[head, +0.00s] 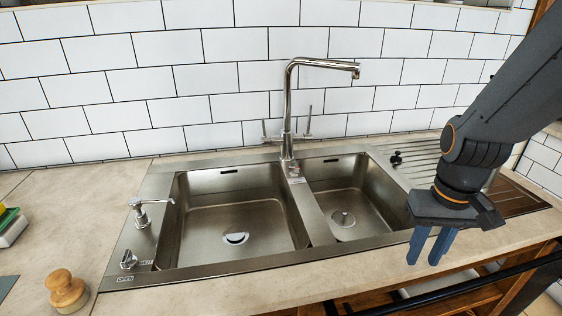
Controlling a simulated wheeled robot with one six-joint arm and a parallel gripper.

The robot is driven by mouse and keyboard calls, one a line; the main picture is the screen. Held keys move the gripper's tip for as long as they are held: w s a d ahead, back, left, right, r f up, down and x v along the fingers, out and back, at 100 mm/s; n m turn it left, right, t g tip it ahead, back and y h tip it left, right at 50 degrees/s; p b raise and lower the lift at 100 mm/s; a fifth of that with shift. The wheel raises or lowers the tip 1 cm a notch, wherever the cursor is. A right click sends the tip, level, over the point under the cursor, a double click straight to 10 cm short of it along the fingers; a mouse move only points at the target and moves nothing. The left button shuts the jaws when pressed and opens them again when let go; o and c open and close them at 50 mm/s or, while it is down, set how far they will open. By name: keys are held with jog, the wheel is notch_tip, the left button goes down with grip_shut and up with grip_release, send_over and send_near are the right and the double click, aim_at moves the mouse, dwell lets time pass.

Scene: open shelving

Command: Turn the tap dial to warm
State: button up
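A chrome tap (288,110) stands behind the sink, its spout bent to the right. Two thin lever handles flank its base, and a small label lies at its foot, too small to read. A small metal dial (128,260) sits at the sink's front left corner, beside small labels; one seems to read "OPEN". I cannot tell for sure which control is the tap dial, or any warm mark. My gripper (423,263) hangs at the right, over the counter's front edge, fingers pointing down. Its blue fingers are apart with nothing between them. It is far from the tap and the dial.
The steel sink (315,222) has two empty basins. A soap pump (140,213) stands at its left edge. A black fitting (396,158) is by the ribbed drainer. A wooden brush (66,290) is at the front left. A dark rail (460,292) runs below the counter.

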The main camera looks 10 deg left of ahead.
jog(key=w+a+r+n, duration=0.1)
jog(key=w, duration=0.2)
jog(key=w+a+n, duration=0.1)
jog(key=w+a, duration=0.1)
jog(key=w, duration=0.1)
jog(key=w+a+r+n, duration=0.1)
jog(key=w, duration=0.2)
jog(key=shift+w+a+r+p, duration=0.3)
jog(key=shift+a+p, duration=0.05)
jog(key=shift+p, duration=0.05)
jog(key=w+a+r+n+p, duration=0.15)
jog(key=w+a+n, duration=0.35)
jog(key=w+a, duration=0.5)
jog(key=n+p, duration=0.2)
jog(key=n, duration=0.5)
send_near(294, 171)
jog(key=shift+w+d+r, duration=0.35)
jog(key=shift+d, duration=0.1)
jog(key=shift+a+f+n, duration=0.15)
jog(key=shift+n, duration=0.15)
notch_tip(294, 171, down, 7)
jog(key=shift+f+p, duration=0.2)
jog(key=shift+p, duration=0.8)
jog(key=shift+c, duration=0.6)
grip_shut()
